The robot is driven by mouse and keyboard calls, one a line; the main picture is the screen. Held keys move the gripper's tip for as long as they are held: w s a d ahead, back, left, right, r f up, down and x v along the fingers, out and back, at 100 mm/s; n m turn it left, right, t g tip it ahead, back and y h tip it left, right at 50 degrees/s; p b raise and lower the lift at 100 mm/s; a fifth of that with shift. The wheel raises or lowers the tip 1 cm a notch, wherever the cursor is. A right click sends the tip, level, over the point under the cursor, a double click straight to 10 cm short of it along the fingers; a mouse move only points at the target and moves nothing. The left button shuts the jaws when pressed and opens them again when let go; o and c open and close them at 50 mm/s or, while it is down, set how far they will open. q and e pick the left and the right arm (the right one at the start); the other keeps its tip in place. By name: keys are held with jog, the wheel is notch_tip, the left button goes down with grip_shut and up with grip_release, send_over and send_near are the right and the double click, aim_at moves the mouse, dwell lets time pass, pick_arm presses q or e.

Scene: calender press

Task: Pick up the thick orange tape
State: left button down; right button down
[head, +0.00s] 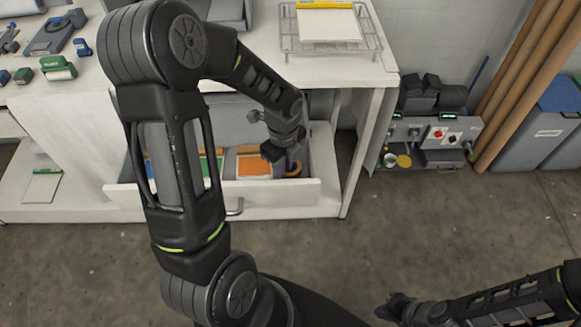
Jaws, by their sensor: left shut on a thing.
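The thick orange tape (295,172) is at the right end of the open drawer (275,194). It shows as an orange ring with something purple by its opening. My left gripper (283,157) reaches down into the drawer and is shut on the tape's upper part; its fingers hide some of the ring. I cannot tell whether the tape is clear of the drawer floor. My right gripper (392,307) is low at the right over the floor, far from the drawer; its finger gap is not clear.
In the drawer, an orange pad (254,165) lies left of the tape, with green and blue items further left. The drawer front and the white counter (345,77) bound the space. A wire rack (330,40) stands on top. The floor (400,235) in front is clear.

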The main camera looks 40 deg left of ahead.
pick_arm(q)
jog(key=shift+r, duration=0.1)
dwell(0.5)
notch_tip(320, 180, up, 10)
dwell(0.4)
dwell(0.5)
